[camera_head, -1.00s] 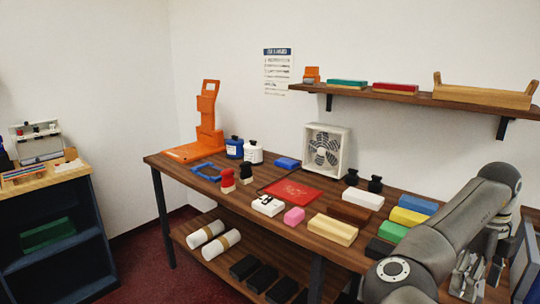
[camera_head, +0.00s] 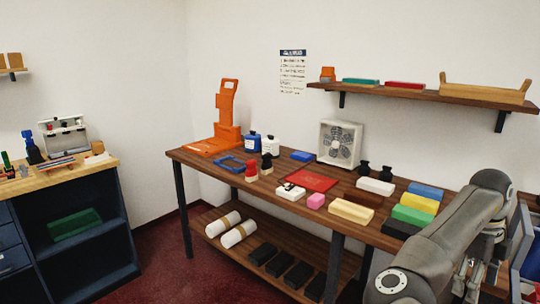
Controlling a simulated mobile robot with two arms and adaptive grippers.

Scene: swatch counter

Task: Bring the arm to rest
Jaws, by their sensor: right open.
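My right arm (camera_head: 450,235) is bent at the right side of the head view, in front of the right end of the counter. My right gripper (camera_head: 466,282) shows partly behind the forearm, low at the right; it is open, and I see nothing between its fingers. My left gripper is not in view.
The wooden counter (camera_head: 215,162) holds an orange stand (camera_head: 226,115), a red mat (camera_head: 318,182), a white fan (camera_head: 340,143) and several coloured blocks near my arm. A shelf (camera_head: 425,95) hangs above. A dark blue cabinet (camera_head: 75,255) stands left; red floor between is clear.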

